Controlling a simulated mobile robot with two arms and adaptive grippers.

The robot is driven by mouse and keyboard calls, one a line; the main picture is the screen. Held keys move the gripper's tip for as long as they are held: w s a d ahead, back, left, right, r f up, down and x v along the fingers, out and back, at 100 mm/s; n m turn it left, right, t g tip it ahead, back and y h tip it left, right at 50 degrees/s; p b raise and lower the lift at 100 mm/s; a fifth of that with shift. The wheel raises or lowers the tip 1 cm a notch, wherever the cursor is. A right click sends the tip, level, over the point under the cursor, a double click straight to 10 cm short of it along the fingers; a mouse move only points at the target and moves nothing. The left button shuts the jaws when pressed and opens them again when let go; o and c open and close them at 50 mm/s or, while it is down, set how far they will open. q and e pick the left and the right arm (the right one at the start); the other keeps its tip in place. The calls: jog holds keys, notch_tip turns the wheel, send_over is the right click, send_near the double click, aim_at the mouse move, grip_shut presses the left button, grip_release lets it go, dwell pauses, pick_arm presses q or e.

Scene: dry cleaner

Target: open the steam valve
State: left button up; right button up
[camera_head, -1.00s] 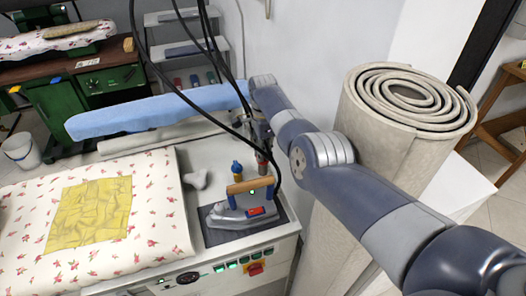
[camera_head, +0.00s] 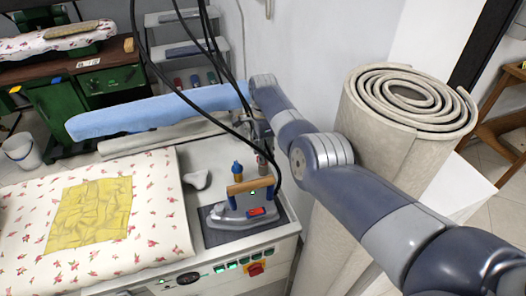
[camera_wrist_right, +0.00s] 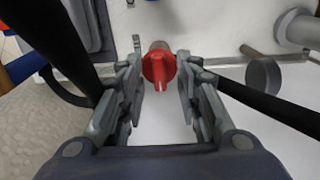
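The steam valve's red knob (camera_wrist_right: 159,68) shows in the right wrist view, on a short metal stem with a raised bar across its face. My right gripper (camera_wrist_right: 161,85) is open, with one finger on each side of the knob. The gaps look small, and I cannot tell whether the fingertips touch it. In the head view my right gripper (camera_head: 262,142) is small and partly hidden by black cables, above the back right of the ironing station. My left gripper is not in view.
An iron with a wooden handle (camera_head: 249,185) rests on a dark pad near the gripper. Black cables (camera_head: 222,75) hang close to my arm. A rolled carpet (camera_head: 378,150) stands right of the station. A yellow cloth (camera_head: 90,213) lies on the floral board.

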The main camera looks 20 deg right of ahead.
notch_tip(320, 180, up, 12)
dwell(0.4)
dwell(0.3)
